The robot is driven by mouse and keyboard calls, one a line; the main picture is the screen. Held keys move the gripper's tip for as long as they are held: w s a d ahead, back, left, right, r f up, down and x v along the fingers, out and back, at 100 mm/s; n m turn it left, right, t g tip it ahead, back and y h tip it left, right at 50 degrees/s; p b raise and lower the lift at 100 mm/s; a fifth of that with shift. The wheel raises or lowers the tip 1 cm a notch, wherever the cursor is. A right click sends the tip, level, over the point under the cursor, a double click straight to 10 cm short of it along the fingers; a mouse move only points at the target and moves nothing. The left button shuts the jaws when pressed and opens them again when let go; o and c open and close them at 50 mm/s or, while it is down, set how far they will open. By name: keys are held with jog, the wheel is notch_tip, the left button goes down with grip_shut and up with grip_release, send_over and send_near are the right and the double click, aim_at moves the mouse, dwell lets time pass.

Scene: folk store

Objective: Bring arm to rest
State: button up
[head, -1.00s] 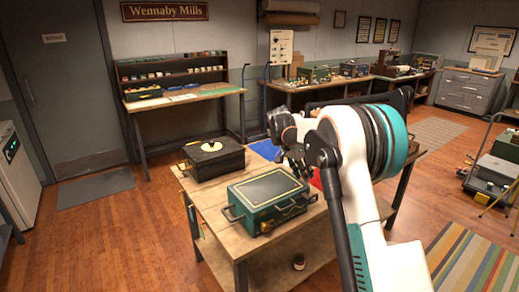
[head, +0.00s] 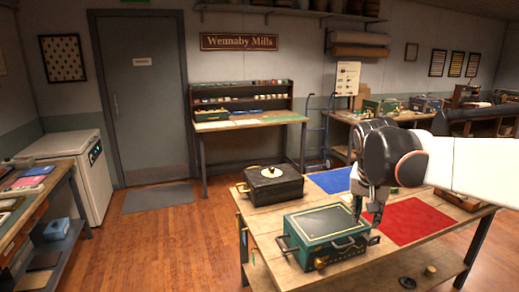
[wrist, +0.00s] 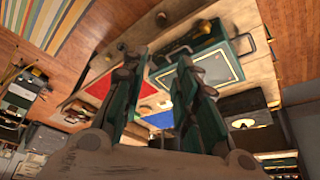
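My gripper (head: 368,212) hangs fingers-down over the wooden table, by the right end of the green case, in the head view. In the wrist view its two fingers (wrist: 158,65) stand apart with nothing between them. My white arm reaches in from the right edge of the head view. The green case (head: 325,228), with a gold-lined lid, is closed on the table; it also shows in the wrist view (wrist: 215,65). A black case (head: 272,187) with a yellowish round thing on its lid stands behind it. I cannot tell whether the fingers touch the green case.
A red mat (head: 408,222) and a blue mat (head: 330,180) lie on the table (head: 268,227). A shelved bench (head: 250,124) stands by the back wall. A white cabinet (head: 88,170) and side table stand at left. The floor (head: 165,240) between is open.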

jog(key=s+a+f+n+t+y, duration=0.1)
jog(key=s+a+f+n, duration=0.2)
jog(key=s, duration=0.8)
jog(key=s+a+f+n+t+y, duration=0.1)
jog(key=s+a+f+n+t, duration=0.1)
jog(key=s, duration=0.9)
notch_tip(320, 180, down, 2)
jog(key=a+n, duration=0.1)
jog(key=a, duration=0.1)
jog(key=shift+s+a+t, duration=0.25)
jog(key=shift+a+t, duration=0.05)
